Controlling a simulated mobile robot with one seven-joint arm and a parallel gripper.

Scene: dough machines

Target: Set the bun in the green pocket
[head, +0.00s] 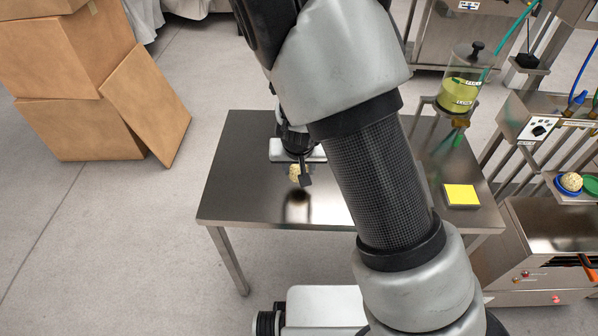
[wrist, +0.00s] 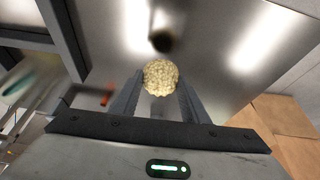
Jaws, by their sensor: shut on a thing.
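My gripper (head: 299,172) is shut on a pale yellow, rough-skinned bun (head: 294,172) over the steel table. In the wrist view the bun (wrist: 160,76) sits between the two fingertips (wrist: 159,88). A dark shadow lies apart from it on the table, so it appears held above the top. A green pocket (head: 592,185) shows at the right edge of the head view, partly cut off by the frame and apparently empty. Beside it, a similar bun (head: 571,181) sits in a blue pocket (head: 567,190). My gripper is far to the left of these pockets.
The steel table (head: 240,180) is mostly bare, with a yellow square pad (head: 461,195) at its right. A clear container of green-yellow content (head: 461,85) stands behind. A steel machine (head: 545,235) is at the right. Cardboard boxes (head: 80,80) stand at the left.

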